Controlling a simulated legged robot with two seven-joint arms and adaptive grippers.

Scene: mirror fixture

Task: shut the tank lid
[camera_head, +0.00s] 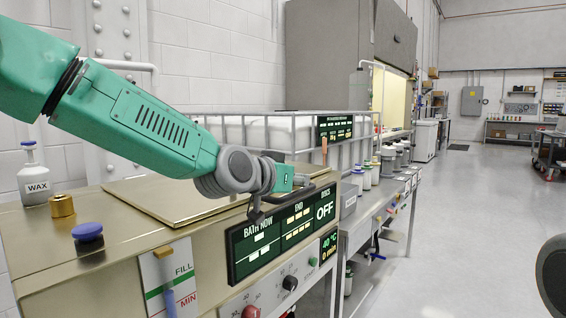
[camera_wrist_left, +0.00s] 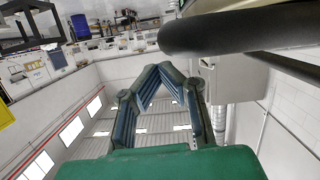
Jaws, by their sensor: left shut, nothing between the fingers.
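The tank lid (camera_head: 150,198) is a flat gold-coloured metal panel. It lies flat, or very nearly so, on top of the tank (camera_head: 110,262) in the head view. A dark bar handle (camera_head: 300,198) runs along its front edge, partly hidden by my wrist; a dark bar, apparently this handle, also crosses the top of the left wrist view (camera_wrist_left: 235,32). My left gripper (camera_head: 303,181) is just above and beside the handle. Its fingertips meet in the left wrist view (camera_wrist_left: 160,68), shut and empty. Whether it touches the handle I cannot tell.
A wax bottle (camera_head: 34,183), a brass knob (camera_head: 61,205) and a blue-capped port (camera_head: 88,235) are on the tank top at left. A display panel (camera_head: 285,230) covers the tank front. A bench (camera_head: 370,210) with bottles stands behind.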

